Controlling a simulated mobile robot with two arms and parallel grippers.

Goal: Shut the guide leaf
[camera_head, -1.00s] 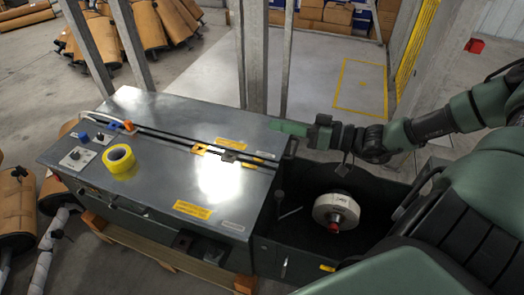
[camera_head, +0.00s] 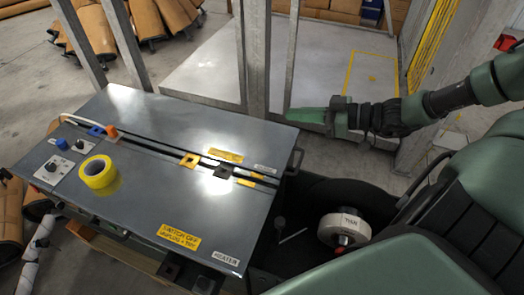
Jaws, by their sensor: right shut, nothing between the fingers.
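A grey machine with a flat metal top (camera_head: 150,190) stands at the left and middle. A dark slot runs across its top, with yellow and black guide pieces (camera_head: 189,160) along it. I cannot tell for certain which part is the guide leaf. My right gripper (camera_head: 292,115), with green fingers, comes in from the right. It is shut and empty, just beyond the far right corner of the top; whether it touches the machine cannot be told. A handle-like bar (camera_head: 295,160) shows at the top's right edge. My left gripper is not in view.
A yellow tape roll (camera_head: 98,173) lies on the top near the control knobs (camera_head: 62,144). A white reel (camera_head: 343,229) sits in the dark bay to the right. Metal posts (camera_head: 256,55) stand close behind the machine. Brown mufflers (camera_head: 100,35) lie at the back left.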

